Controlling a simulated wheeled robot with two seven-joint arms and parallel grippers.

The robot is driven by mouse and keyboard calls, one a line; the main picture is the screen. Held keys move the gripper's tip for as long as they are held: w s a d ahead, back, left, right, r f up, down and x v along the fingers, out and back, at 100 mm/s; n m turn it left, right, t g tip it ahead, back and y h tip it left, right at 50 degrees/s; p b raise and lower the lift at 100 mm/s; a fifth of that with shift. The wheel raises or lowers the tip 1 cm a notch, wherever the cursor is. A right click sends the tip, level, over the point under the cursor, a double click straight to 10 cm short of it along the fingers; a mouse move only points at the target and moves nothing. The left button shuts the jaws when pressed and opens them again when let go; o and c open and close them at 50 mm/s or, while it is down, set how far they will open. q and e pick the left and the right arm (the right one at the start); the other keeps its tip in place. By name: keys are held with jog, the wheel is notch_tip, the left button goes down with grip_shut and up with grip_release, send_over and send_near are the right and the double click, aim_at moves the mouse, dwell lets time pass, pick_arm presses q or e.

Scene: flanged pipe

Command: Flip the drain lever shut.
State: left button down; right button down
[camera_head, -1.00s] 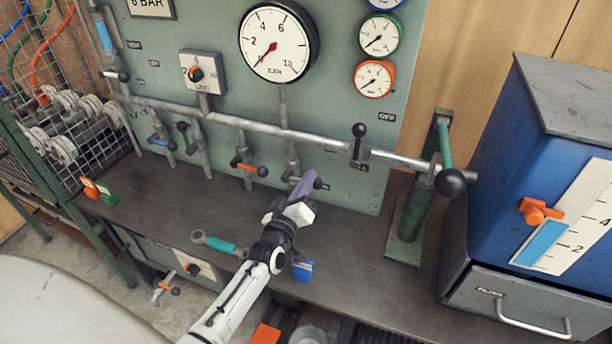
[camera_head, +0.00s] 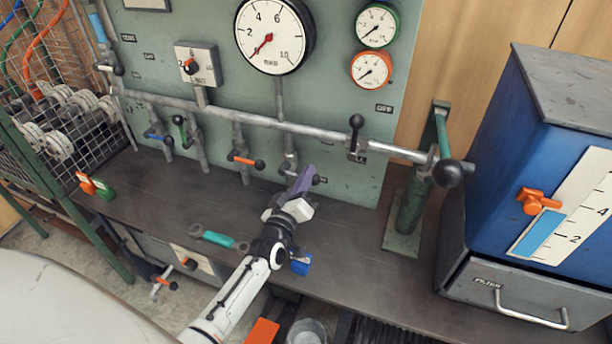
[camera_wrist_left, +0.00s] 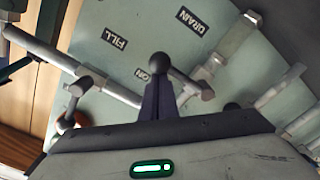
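The drain lever is a dark bar with a round black knob (camera_wrist_left: 160,62). It sits on a grey valve below the DRAIN label (camera_wrist_left: 196,22) in the left wrist view. In the head view, the black lever (camera_head: 320,180) shows just right of my left gripper's fingertips and is partly hidden by them. My left gripper (camera_head: 304,178) has purple fingers, close together. In the left wrist view, the fingers (camera_wrist_left: 158,98) point at the knob and their tips overlap it; I cannot tell whether they touch it. My right gripper is in neither view.
An orange-handled valve (camera_head: 245,160) stands left of the gripper. A black-knobbed lever (camera_head: 356,135) rises from the main pipe to the right. A green stand (camera_head: 405,215) and a blue tank (camera_head: 515,150) are farther right. A teal-handled wrench (camera_head: 218,239) lies on the bench (camera_head: 160,205).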

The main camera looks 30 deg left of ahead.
pick_arm(q)
notch_tip(320, 180, up, 4)
jog(key=a+p, duration=0.2)
jog(key=p, duration=0.1)
jog(key=s+d, duration=0.1)
jog(key=s, duration=0.8)
jog(key=shift+d+f, duration=0.35)
jog(key=shift+f, duration=0.05)
